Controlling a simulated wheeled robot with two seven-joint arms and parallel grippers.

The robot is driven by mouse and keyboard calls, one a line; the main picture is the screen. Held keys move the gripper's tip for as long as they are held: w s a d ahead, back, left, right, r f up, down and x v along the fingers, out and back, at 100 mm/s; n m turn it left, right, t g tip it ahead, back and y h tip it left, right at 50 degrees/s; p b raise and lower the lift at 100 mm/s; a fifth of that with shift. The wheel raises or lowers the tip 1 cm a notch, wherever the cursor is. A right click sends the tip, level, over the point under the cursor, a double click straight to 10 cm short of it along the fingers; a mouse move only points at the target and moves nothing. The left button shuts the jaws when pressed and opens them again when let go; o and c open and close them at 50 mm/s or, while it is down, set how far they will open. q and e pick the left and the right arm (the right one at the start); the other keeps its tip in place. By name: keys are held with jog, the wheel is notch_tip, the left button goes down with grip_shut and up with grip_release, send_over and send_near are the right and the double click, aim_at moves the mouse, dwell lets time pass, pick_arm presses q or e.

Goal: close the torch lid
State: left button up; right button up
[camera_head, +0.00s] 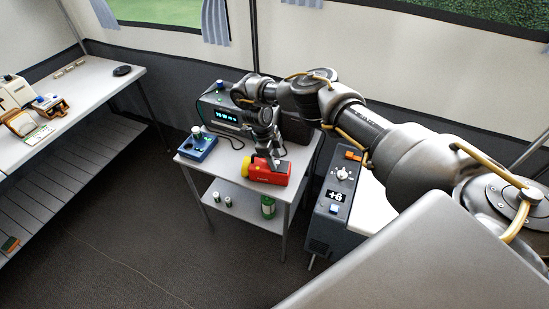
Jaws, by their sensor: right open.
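A red torch (270,173) with a yellow end (247,167) lies on the small table (212,174) in the middle of the head view. My right arm reaches in from the right. My right gripper (273,165) is open, with its fingers pointing down at the top of the torch. Whether the fingers touch the torch cannot be told. The gripper hides part of the torch's upper side. The lid's state is too small to make out. My left gripper is not in view.
A blue box (197,146) with a knob and a device with a lit display (222,112) share the tabletop. A dark control unit (335,205) stands close on the right.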

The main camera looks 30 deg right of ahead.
jog(key=v, duration=1)
jog(key=shift+r, duration=0.3)
